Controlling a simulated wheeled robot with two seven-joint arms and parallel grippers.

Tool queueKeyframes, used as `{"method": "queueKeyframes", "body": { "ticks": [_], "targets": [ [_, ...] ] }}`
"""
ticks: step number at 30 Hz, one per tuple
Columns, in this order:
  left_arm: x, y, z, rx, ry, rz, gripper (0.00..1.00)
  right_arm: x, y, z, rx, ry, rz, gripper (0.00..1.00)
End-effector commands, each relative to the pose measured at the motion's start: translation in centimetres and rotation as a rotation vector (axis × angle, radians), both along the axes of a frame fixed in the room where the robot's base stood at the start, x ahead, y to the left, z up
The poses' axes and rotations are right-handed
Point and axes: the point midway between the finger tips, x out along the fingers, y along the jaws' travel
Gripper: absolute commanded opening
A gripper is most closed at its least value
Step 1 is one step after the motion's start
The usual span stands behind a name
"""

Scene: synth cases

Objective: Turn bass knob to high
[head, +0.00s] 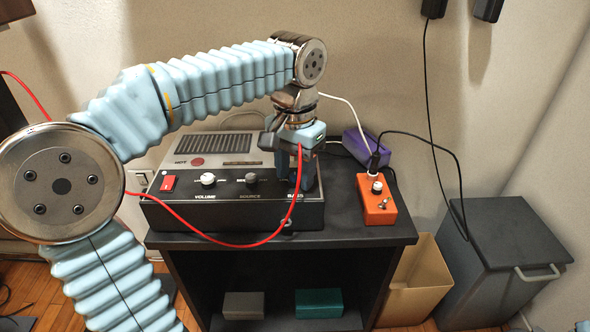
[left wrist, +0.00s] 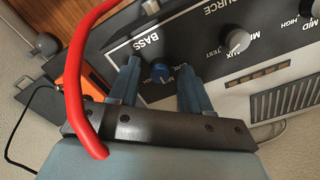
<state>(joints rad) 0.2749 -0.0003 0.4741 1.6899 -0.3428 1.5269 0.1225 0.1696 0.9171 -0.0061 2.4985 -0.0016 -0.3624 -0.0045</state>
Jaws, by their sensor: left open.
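The amplifier-like box (head: 170,213) stands on the dark cabinet, with a row of knobs on its front panel. The bass knob (left wrist: 160,72) is blue and sits by the BASS label in the left wrist view. My left gripper (left wrist: 158,68) is open, with one finger on each side of the bass knob. Whether the fingers touch it is unclear. In the head view my left gripper (head: 302,184) points down at the right end of the panel and hides the bass knob.
The volume knob (head: 208,179), source knob (head: 251,180) and red switch (head: 168,183) are left of the gripper. A red cable (head: 240,245) loops in front of the box. An orange pedal (head: 376,208) and purple box (head: 356,147) stand to the right. A grey bin (head: 510,240) is beside the cabinet.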

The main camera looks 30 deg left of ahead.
Motion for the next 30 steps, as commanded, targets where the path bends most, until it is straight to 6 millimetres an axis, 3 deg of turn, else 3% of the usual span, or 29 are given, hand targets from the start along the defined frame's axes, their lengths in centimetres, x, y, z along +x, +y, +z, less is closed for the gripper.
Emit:
{"method": "queueKeyframes", "body": {
  "ticks": [2, 9, 12, 23, 30],
  "targets": [
    [0.0, 0.0, 0.0, 0.000, 0.000, 0.000, 0.48, 0.0, 0.0, 0.0, 0.000, 0.000, 0.000, 0.43],
    [0.0, 0.0, 0.0, 0.000, 0.000, 0.000, 0.11, 0.0, 0.0, 0.0, 0.000, 0.000, 0.000, 0.43],
    [0.0, 0.0, 0.0, 0.000, 0.000, 0.000, 0.00, 0.0, 0.0, 0.0, 0.000, 0.000, 0.000, 0.43],
    [0.0, 0.0, 0.2, 0.000, 0.000, -0.049, 0.00, 0.0, 0.1, 0.5, 0.001, 0.000, 0.001, 0.43],
    [0.0, 0.0, 0.3, 0.000, 0.001, -0.199, 0.00, -0.2, 0.4, 1.6, 0.005, 0.003, 0.007, 0.43]
  ]
}}
